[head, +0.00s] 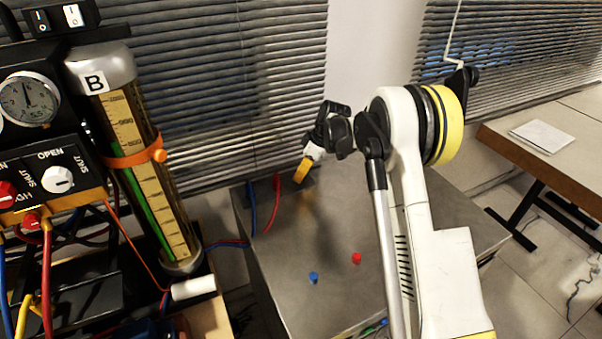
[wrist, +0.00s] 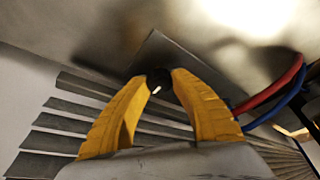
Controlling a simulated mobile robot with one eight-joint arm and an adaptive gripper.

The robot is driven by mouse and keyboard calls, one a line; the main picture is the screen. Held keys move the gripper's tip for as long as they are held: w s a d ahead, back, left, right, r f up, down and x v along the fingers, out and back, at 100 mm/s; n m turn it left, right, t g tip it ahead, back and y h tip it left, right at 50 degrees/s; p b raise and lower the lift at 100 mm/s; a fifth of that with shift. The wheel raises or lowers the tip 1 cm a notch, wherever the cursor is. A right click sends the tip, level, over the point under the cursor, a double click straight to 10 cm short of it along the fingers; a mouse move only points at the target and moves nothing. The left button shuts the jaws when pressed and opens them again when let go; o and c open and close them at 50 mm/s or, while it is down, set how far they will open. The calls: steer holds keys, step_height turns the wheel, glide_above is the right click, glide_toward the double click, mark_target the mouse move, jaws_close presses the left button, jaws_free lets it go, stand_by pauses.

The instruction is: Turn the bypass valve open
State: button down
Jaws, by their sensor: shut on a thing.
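My gripper (head: 300,176) is over the back left part of the grey bench, far from the labelled panel. In the wrist view, the yellow fingertips (wrist: 159,76) are shut on a small black knob (wrist: 157,82) with a white mark. The knob sits in front of a darker grey plate (wrist: 165,50); the head view does not show it clearly. No label names the bypass valve. On the panel at the left, a white knob (head: 60,180) stands between the words OPEN and SHUT. A red knob (head: 6,195) is left of it.
The grey bench (head: 320,245) carries a blue cap (head: 313,277) and a red cap (head: 357,258). Red and blue hoses (head: 273,200) rise beside my gripper. Column B (head: 140,170) has an orange clamp. Window blinds are behind; a wooden table (head: 560,150) is at right.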

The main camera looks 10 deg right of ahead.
steer(key=c, duration=1.1)
jaws_free()
steer(key=shift+o, duration=0.2)
steer(key=v, duration=1.2)
steer(key=shift+f, duration=0.1)
